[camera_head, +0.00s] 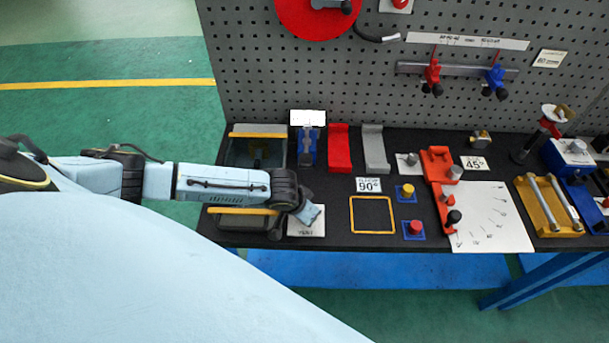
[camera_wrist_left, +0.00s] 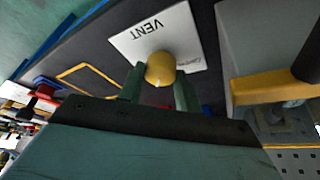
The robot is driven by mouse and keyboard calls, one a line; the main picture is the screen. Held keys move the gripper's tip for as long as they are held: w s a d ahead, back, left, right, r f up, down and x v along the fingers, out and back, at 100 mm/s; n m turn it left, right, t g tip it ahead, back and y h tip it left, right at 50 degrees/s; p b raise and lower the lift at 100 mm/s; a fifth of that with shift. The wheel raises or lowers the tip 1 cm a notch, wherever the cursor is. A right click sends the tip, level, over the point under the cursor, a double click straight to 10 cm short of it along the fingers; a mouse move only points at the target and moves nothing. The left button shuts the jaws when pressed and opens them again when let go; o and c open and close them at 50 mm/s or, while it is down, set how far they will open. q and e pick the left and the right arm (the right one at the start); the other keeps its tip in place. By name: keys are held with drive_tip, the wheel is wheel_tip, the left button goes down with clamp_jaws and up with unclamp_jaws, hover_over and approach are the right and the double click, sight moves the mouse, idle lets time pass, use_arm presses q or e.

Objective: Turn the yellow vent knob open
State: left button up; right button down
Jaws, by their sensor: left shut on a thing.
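The yellow vent knob (camera_wrist_left: 160,69) shows in the left wrist view, on a white plate (camera_wrist_left: 131,41) lettered VENT. My left gripper (camera_wrist_left: 158,88) has its two green fingers on either side of the knob and is shut on it. In the head view my left gripper (camera_head: 308,213) reaches down over the white plate (camera_head: 293,228) near the bench's front edge, and it hides the knob there. I cannot tell how far the knob is turned. My right gripper is in neither view.
A grey bin with a yellow front edge (camera_head: 243,211) stands just left of the plate. A yellow square outline (camera_head: 372,229) lies to the right, with a red button (camera_head: 415,227) and a yellow button (camera_head: 407,191) beyond. A pegboard (camera_head: 300,70) rises behind the bench.

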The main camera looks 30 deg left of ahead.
use_arm(q)
drive_tip(key=shift+s+d+r+n+y+p, duration=0.1)
drive_tip(key=shift+n+y+p, duration=0.1)
drive_tip(key=shift+n+p, duration=0.4)
drive_tip(key=shift+d+n+y+p, duration=0.1)
drive_tip(key=shift+n+y+p, duration=0.1)
drive_tip(key=shift+n+p, duration=0.35)
drive_tip(key=n+y+p, duration=0.1)
drive_tip(key=n, duration=0.2)
drive_tip(key=n+y, duration=0.1)
drive_tip(key=n, duration=0.2)
drive_tip(key=shift+d+n+g, duration=0.1)
drive_tip(key=shift+n+g, duration=0.15)
drive_tip(key=shift+g, duration=0.15)
drive_tip(key=n+g+y, duration=0.1)
drive_tip(key=n, duration=0.2)
drive_tip(key=shift+n, duration=0.3)
drive_tip(key=shift+w+n+g+y, duration=0.15)
drive_tip(key=shift+n+g+y, duration=0.2)
drive_tip(key=shift+n, duration=0.8)
drive_tip(key=shift+w+n+g+y, duration=0.15)
drive_tip(key=shift+n+g+y, duration=0.15)
drive_tip(key=shift+n, duration=0.85)
drive_tip(key=o, duration=1)
drive_tip(key=shift+d, duration=0.1)
